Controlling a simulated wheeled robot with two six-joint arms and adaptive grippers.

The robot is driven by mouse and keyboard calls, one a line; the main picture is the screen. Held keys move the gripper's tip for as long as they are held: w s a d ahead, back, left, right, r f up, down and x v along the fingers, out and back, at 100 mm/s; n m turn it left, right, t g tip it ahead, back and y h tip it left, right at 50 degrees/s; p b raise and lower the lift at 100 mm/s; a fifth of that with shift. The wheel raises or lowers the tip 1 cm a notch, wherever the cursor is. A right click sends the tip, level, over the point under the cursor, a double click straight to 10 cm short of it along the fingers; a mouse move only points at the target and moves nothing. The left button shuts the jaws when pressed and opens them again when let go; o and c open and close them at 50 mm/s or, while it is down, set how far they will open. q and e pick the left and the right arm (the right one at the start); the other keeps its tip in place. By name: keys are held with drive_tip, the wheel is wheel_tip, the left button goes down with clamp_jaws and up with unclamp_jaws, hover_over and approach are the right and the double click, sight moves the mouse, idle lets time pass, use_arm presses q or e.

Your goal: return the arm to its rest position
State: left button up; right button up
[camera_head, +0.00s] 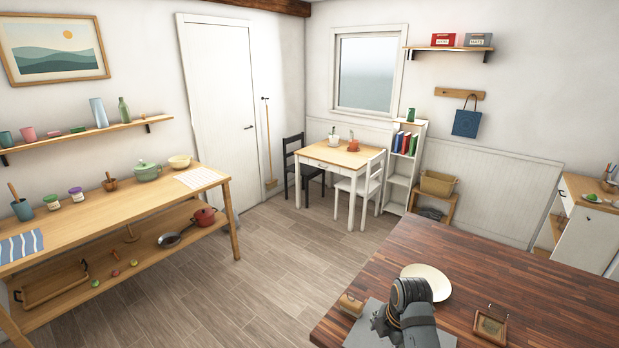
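One of my arms, most likely the right, comes in from the bottom edge over the dark wooden table (480,262). Its grey gripper (381,318) seems to sit at the left of the dark wrist, low over a grey mat (366,332). Its fingertips are too small and hidden to tell whether they are open or shut. I see nothing clearly held. My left arm and gripper are not in view.
A cream plate (432,279) lies right behind the arm, partly covered by it. A small wooden block-like item (350,305) stands at the table's left edge, and a small wooden tray (490,327) lies to the right. The table's far part is clear.

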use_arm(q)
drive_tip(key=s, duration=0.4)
use_arm(e)
drive_tip(key=s+d+m+t+h, duration=0.1)
drive_tip(key=s+d+m, duration=0.2)
drive_tip(key=s+m, duration=0.75)
drive_tip(key=s+d+m+t+h, duration=0.1)
drive_tip(key=s+d+m, duration=0.1)
drive_tip(key=s+m, duration=0.85)
wheel_tip(320, 180, down, 33)
drive_tip(key=s+d+g+b, duration=0.1)
drive_tip(key=s+d+b, duration=0.15)
drive_tip(key=b, duration=0.45)
use_arm(q)
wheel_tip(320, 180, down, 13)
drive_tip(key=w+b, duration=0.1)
drive_tip(key=b, duration=0.5)
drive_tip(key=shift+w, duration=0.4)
use_arm(e)
drive_tip(key=s+d+f, duration=0.1)
drive_tip(key=s+f, duration=0.8)
drive_tip(key=f, duration=0.3)
drive_tip(key=s+f+g, duration=0.1)
drive_tip(key=s+f, duration=0.8)
drive_tip(key=f, duration=0.2)
drive_tip(key=shift+s+d+f, duration=0.35)
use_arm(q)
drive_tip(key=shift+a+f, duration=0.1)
use_arm(e)
drive_tip(key=shift+c, duration=0.3)
